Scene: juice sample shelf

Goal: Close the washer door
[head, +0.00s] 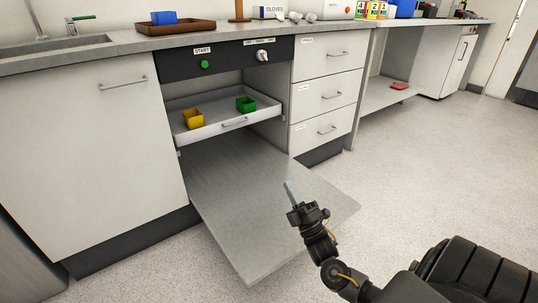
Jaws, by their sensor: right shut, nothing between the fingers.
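The washer door (255,205) is folded down and lies open, sticking out low in front of the washer. Above it, the washer's pull-out rack (215,124) holds a yellow cup (193,119) and a green cup (245,104). The washer's dark control panel (225,60) has a green START button (204,65) and a knob (262,56). My right gripper (289,187) is shut and empty. It appears over the right part of the door; whether it touches the door I cannot tell. My left gripper is not in view.
The counter (150,42) above carries a brown tray (178,28) with a blue block. A drawer cabinet (325,90) stands right of the washer, a white cabinet (90,130) left of it. A red item (399,86) lies on a low shelf. The floor at right is clear.

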